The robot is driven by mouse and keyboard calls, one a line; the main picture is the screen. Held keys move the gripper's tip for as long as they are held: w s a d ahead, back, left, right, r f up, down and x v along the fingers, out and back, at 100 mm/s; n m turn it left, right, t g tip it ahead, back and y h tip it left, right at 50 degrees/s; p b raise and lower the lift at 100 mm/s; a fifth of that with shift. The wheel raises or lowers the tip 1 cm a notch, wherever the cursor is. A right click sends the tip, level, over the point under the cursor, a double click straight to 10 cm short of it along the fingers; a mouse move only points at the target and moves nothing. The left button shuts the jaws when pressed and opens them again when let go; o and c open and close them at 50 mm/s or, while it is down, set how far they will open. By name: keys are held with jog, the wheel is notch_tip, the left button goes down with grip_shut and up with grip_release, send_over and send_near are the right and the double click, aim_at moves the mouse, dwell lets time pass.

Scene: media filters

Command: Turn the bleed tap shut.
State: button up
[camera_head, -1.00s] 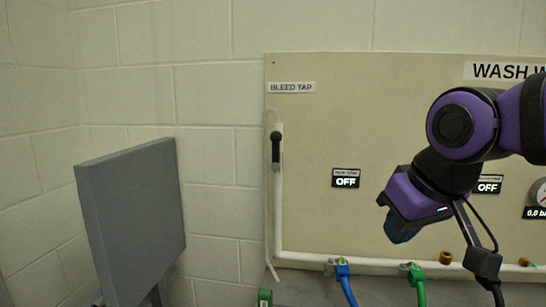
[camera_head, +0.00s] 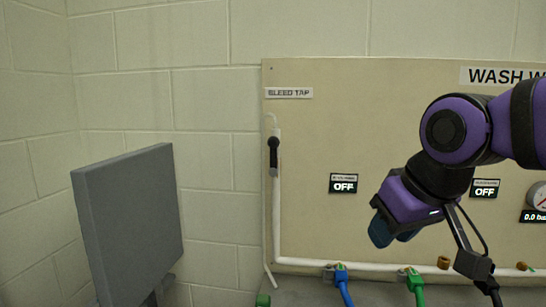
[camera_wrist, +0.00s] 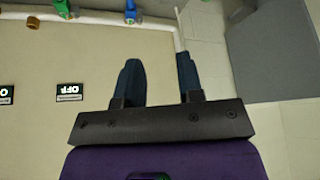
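The bleed tap (camera_head: 273,153) is a black lever on a white vertical pipe at the left edge of the beige board. Its lever hangs straight down, under the BLEED TAP label (camera_head: 289,93). My gripper (camera_head: 395,232) is to the right of the tap and lower, in front of the board, well apart from it. In the wrist view my gripper (camera_wrist: 160,80) shows two blue fingers spread apart with nothing between them. The tap is not seen in the wrist view.
A grey panel (camera_head: 128,225) stands at the left. A blue valve (camera_head: 341,275) and a green valve (camera_head: 414,280) with hoses sit on the white pipe along the bottom. OFF displays (camera_head: 343,184) are on the board. The space between my gripper and the tap looks clear.

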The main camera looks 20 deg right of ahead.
jog(key=o, duration=0.4)
jog(key=w+a+r+t+y, duration=0.1)
jog(key=w+a+t, duration=0.1)
jog(key=w, duration=0.3)
jog(key=w+a+r+t+y, duration=0.1)
jog(key=w+a+r+t, duration=0.1)
jog(key=w, duration=0.4)
jog(key=w+a+r+t, duration=0.2)
jog(key=w+a, duration=0.1)
jog(key=w, duration=0.2)
jog(key=shift+w+a+r+t+y, duration=0.2)
jog(key=shift+w+a+t+y, duration=0.1)
jog(key=shift+a+y, duration=0.1)
jog(key=m+t+h, duration=0.5)
jog(key=m+h, duration=0.1)
jog(key=h, duration=0.2)
send_near(274, 144)
jog(key=x, duration=1.1)
jog(key=shift+w, duration=0.3)
grip_shut()
